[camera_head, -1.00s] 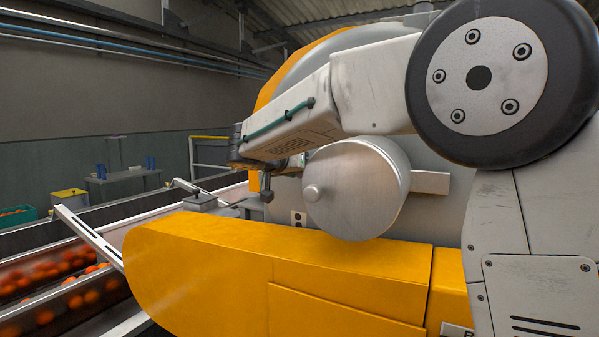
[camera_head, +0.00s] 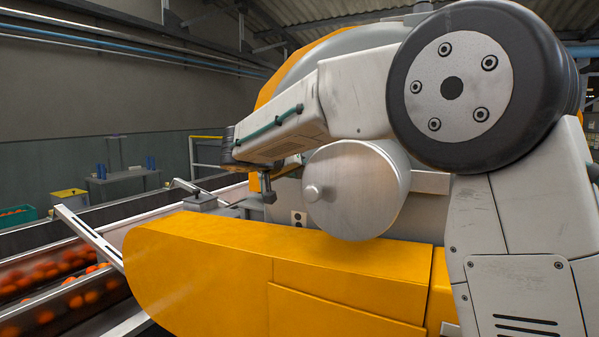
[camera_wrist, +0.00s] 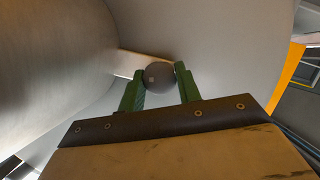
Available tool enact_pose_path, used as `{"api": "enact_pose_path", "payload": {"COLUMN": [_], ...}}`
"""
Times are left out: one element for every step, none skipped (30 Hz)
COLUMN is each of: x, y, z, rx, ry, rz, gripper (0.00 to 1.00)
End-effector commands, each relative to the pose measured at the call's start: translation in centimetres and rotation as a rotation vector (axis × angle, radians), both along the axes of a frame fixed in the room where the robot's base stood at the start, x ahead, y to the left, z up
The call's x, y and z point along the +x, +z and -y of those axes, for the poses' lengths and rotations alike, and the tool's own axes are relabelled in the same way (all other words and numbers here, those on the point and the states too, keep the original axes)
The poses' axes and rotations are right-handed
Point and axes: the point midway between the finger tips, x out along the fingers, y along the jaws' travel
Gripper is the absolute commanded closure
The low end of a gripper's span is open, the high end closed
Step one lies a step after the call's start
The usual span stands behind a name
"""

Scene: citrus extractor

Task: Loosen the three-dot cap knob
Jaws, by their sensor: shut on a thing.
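In the wrist view my gripper (camera_wrist: 160,74) has its two green fingers closed on either side of a round dark grey knob (camera_wrist: 159,77). A small pale mark shows on the knob's face. I cannot make out three dots on it. A pale bar (camera_wrist: 128,62) runs behind the knob from the large grey drum at left. The fingers and held knob cannot be clearly made out there. A small dark piece (camera_head: 268,188) hangs below the arm's end, left of the drum.
A yellow housing (camera_head: 210,255) lies below. Conveyors with oranges (camera_head: 60,295) run at the left. A grey machine wall (camera_wrist: 220,50) is close behind the knob.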

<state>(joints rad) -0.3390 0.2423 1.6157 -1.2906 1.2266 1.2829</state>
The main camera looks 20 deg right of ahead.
Motion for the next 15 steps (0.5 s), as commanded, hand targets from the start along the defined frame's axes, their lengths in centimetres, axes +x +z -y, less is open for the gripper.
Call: {"api": "enact_pose_path", "payload": {"x": [0.10,0.12,0.11,0.12,0.13,0.14,0.16,0.17,0.16,0.18,0.18,0.19,0.21,0.21,0.22], "y": [-0.05,-0.07,-0.07,-0.08,-0.09,-0.10,-0.13,-0.15,-0.15,-0.13,-0.12,-0.14,-0.19,-0.21,-0.21], "z": [-0.10,-0.11,-0.12,-0.13,-0.14,-0.15,-0.17,-0.18,-0.19,-0.21,-0.21,-0.21,-0.23,-0.23,-0.23], "rx": [-0.029,-0.048,-0.074,-0.094,-0.115,-0.143,-0.162,-0.183,-0.209,-0.230,-0.250,-0.277,-0.297,-0.317,-0.345], "ry": [0.001,0.001,0.000,0.001,0.001,0.000,0.001,0.001,0.001,0.001,0.001,0.001,0.002,0.001,0.001], "rz": [-0.028,-0.048,-0.074,-0.095,-0.114,-0.142,-0.162,-0.182,-0.210,-0.229,-0.249,-0.276,-0.296,-0.318,-0.344], "gripper": [0.89,0.89,0.89,0.89,0.89,0.89,0.89,0.89,0.89,0.89,0.89,0.89,0.89,0.89,0.89]}}
